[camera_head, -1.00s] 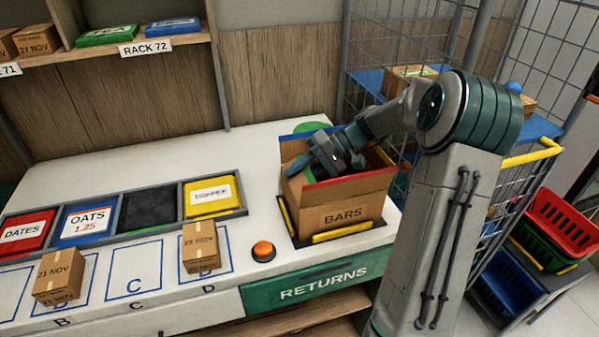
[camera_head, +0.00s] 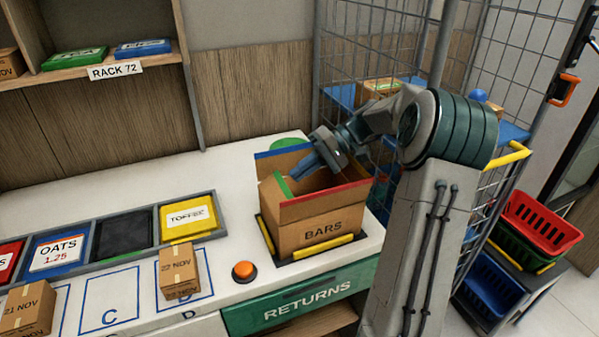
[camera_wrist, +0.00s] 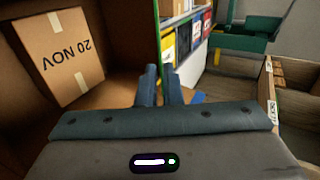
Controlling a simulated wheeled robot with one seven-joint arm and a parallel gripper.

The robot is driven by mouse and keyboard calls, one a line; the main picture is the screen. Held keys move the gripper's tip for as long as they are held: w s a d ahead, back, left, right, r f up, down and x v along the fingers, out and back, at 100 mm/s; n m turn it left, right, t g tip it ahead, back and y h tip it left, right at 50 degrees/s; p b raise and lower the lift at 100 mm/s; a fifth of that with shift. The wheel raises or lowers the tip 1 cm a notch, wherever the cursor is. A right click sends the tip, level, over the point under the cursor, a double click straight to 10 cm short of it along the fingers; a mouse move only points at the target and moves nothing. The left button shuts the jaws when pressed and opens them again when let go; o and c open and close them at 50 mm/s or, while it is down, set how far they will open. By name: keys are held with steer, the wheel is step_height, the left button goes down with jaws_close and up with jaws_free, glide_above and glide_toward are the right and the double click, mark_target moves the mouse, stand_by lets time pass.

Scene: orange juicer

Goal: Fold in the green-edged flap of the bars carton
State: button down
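The bars carton (camera_head: 309,232) stands open on a dark, yellow-edged tray on the counter. Its blue-edged flap (camera_head: 283,152) stands up at the back and its red-edged flap (camera_head: 325,195) at the front. The green-edged flap (camera_head: 284,187) is on the left side and leans up and inward; it also shows in the wrist view (camera_wrist: 128,40). My gripper (camera_head: 293,173) is over the carton opening, with its fingertips close to the green edge. In the wrist view my fingers (camera_wrist: 160,75) are together and empty; I cannot tell whether they touch the flap. The yellow-edged side is hidden.
A small box marked 20 NOV (camera_wrist: 62,55) is inside the carton. An orange button (camera_head: 244,271) and a 22 NOV box (camera_head: 178,272) are to the left. The wire cage (camera_head: 375,45) stands close behind and right.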

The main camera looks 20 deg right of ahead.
steer(key=s+a+r+n+h+p, duration=0.1)
steer(key=a+r+n+h+p, duration=0.1)
steer(key=r+n+h+p, duration=0.45)
steer(key=s+a+r+n+h+p, duration=0.1)
steer(key=s+a+r+n+h, duration=0.15)
steer(key=r+n, duration=0.75)
steer(key=n+p, duration=0.2)
glide_above(285, 192)
steer(key=a, duration=0.1)
steer(key=shift+m, duration=0.25)
step_height(285, 192, down, 12)
steer(key=shift+s+r, duration=0.1)
steer(key=shift+d+f+p, duration=0.2)
steer(key=shift+d+f, duration=0.35)
steer(key=shift+f, duration=0.35)
steer(key=shift+d+f+p, duration=0.15)
steer(key=shift+d+f, duration=0.35)
steer(key=shift+f, duration=0.35)
steer(key=shift+f, duration=0.1)
